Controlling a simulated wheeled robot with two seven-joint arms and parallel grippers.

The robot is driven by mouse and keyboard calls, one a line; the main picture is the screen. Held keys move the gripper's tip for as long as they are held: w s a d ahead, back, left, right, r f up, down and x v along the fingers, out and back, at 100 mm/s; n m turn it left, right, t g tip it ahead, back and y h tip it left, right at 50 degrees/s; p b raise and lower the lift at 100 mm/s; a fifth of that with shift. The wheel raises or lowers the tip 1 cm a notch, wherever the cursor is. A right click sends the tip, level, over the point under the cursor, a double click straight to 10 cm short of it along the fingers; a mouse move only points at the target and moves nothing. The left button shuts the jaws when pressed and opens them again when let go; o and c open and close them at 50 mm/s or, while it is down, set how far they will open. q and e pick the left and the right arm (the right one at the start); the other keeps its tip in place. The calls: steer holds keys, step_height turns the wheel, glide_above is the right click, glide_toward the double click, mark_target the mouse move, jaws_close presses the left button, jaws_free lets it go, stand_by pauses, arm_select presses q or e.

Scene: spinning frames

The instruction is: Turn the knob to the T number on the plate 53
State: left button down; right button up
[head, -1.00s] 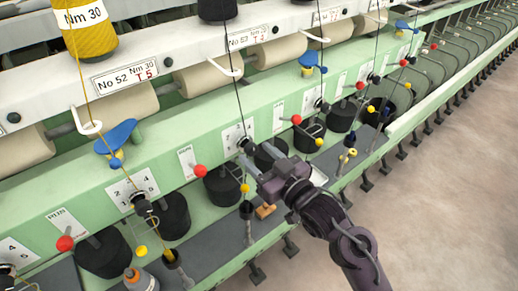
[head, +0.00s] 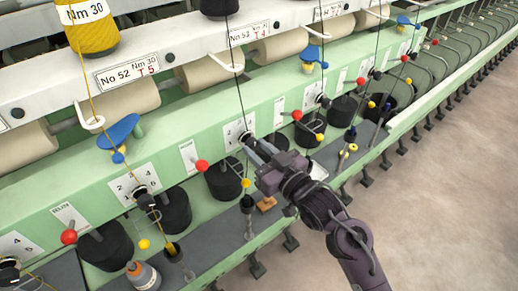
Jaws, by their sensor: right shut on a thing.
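The plate No 53 (head: 249,33) is on the white upper rail, and its small print looks like T 4. Below it, a white dial card (head: 234,134) with numbers is on the green beam. A small dark knob (head: 246,137) sits at the card's lower right edge. My right gripper (head: 250,145) reaches in from the lower right and is shut on this knob, its fingertips partly covering it. The knob's pointer and most of the card's numbers are too small or hidden to read. My left gripper is not in view.
The plate No 52 (head: 128,69), marked T 5, and its dial card (head: 133,183) are at the left. A red ball (head: 202,166) on a lever is left of my gripper. A dark thread runs down close to the knob. Free floor (head: 440,190) lies at the right.

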steer(key=m+p, duration=0.2)
steer(key=shift+r+m, duration=0.15)
steer(key=shift+m, duration=0.15)
steer(key=shift+m+p, duration=0.45)
steer(key=shift+m, duration=0.45)
steer(key=m, duration=0.2)
steer(key=shift+m, duration=2.5)
steer(key=o, duration=1)
